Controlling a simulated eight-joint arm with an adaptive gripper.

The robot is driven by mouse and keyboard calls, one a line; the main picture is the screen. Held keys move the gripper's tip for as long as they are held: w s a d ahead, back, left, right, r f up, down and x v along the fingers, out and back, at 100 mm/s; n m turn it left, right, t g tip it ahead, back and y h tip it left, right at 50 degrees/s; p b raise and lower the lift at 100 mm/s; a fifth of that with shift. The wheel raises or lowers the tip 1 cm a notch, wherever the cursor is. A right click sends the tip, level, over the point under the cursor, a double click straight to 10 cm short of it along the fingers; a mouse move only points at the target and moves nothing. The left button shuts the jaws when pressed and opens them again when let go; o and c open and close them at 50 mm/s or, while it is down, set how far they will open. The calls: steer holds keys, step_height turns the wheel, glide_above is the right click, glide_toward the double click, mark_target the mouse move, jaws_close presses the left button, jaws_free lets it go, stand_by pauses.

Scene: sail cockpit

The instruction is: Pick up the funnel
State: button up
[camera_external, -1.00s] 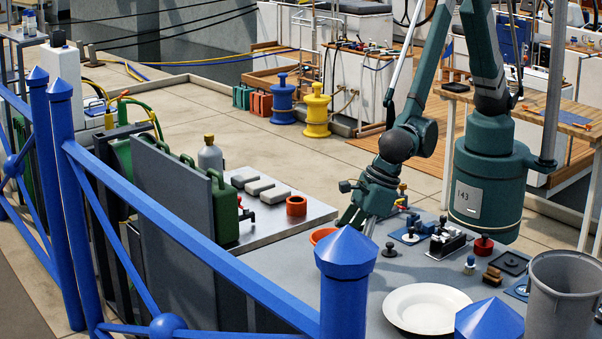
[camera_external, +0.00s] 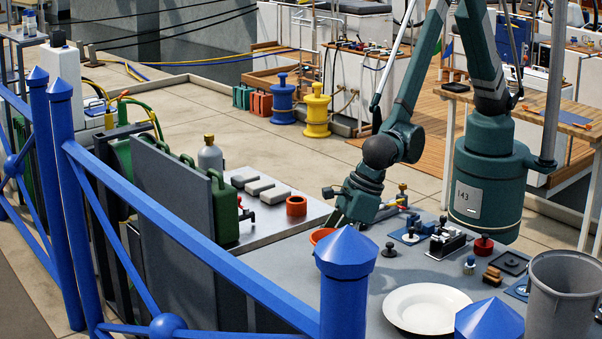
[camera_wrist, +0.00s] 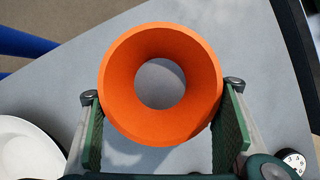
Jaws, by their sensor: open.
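The orange funnel (camera_wrist: 118,80) fills the middle of the wrist view, seen from above into its wide mouth, with a pale round opening at its centre. In the external view the funnel (camera_external: 321,235) shows only partly, behind the blue post cap. My gripper (camera_wrist: 164,92) is open, with one green-padded finger on the left and one on the right of the funnel. The lower parts of the fingers flank its rim; I cannot tell if they touch it. In the external view my gripper (camera_external: 340,215) points down at the funnel.
A white plate (camera_external: 426,308) lies near the front of the grey table (camera_external: 400,270). A grey bucket (camera_external: 565,300) stands at the right. Small fittings and a red knob (camera_external: 483,246) sit to the right of my gripper. A blue railing (camera_external: 200,250) runs in front.

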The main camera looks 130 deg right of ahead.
mark_target(326, 237)
steer(key=c, duration=0.7)
steer(key=shift+c, duration=0.2)
steer(key=shift+r, duration=5.05)
